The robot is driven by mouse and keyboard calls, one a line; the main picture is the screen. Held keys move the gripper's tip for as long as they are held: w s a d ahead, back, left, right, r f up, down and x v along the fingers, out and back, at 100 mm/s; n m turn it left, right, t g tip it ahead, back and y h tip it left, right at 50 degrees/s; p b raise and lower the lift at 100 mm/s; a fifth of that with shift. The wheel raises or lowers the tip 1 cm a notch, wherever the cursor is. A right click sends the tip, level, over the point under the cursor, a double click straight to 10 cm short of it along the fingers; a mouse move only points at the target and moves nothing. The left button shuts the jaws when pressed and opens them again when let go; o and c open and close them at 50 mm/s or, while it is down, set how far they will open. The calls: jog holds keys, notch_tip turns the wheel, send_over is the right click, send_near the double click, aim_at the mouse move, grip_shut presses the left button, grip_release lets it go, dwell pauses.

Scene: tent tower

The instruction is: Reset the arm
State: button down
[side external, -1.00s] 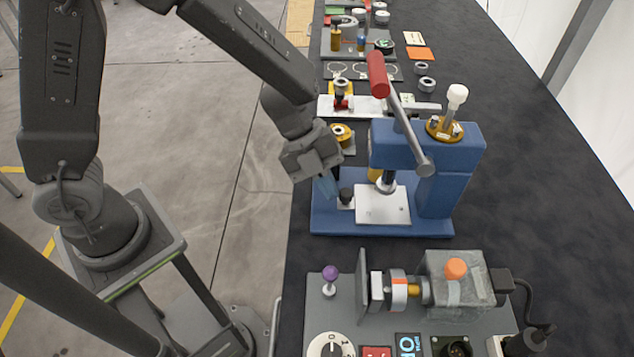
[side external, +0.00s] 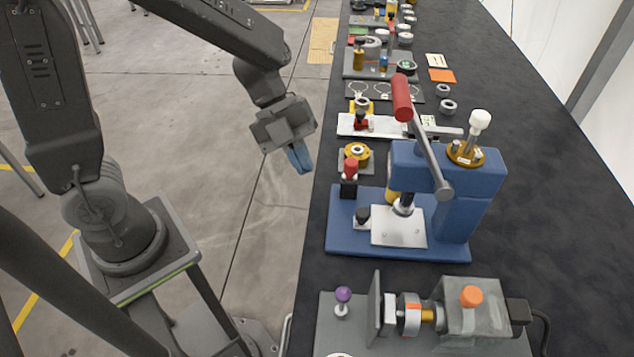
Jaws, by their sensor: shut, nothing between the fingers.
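My gripper (side external: 301,160) hangs over the floor just left of the table's edge, with its blue fingers pointing down and slightly right. The fingers are shut and hold nothing. It is apart from the blue press (side external: 450,195), which stands to its right on the dark table (side external: 560,200). The press has a red-handled lever (side external: 402,97) tilted up and a silver plate (side external: 399,227) on its blue base.
A grey fixture with a motor-like block (side external: 472,308), orange knob and purple knob (side external: 343,295) stands at the front. A red-topped black post (side external: 350,178) and yellow ring part (side external: 356,153) sit behind the press base. The floor (side external: 200,130) left of the table is open.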

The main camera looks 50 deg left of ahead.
jog(key=w+a+r+n+t+y, duration=0.2)
jog(key=w+r+n+t, duration=0.1)
jog(key=r+n+t, duration=0.3)
jog(key=w+a+r+n+t+y, duration=0.2)
jog(key=w+a+r+n+t, duration=0.1)
jog(key=r+n+t, duration=0.25)
jog(key=s+a+r+n+g+y, duration=0.2)
jog(key=s+a+n+y, duration=0.4)
jog(key=n, duration=0.4)
jog(key=s+d+f+n+g+h, duration=0.2)
jog(key=s+d+n+g, duration=0.2)
jog(key=s, duration=0.6)
jog(key=shift+d+g+h, duration=0.3)
jog(key=shift+d+g, duration=0.05)
jog(key=shift+d, duration=0.2)
jog(key=shift+f, duration=0.1)
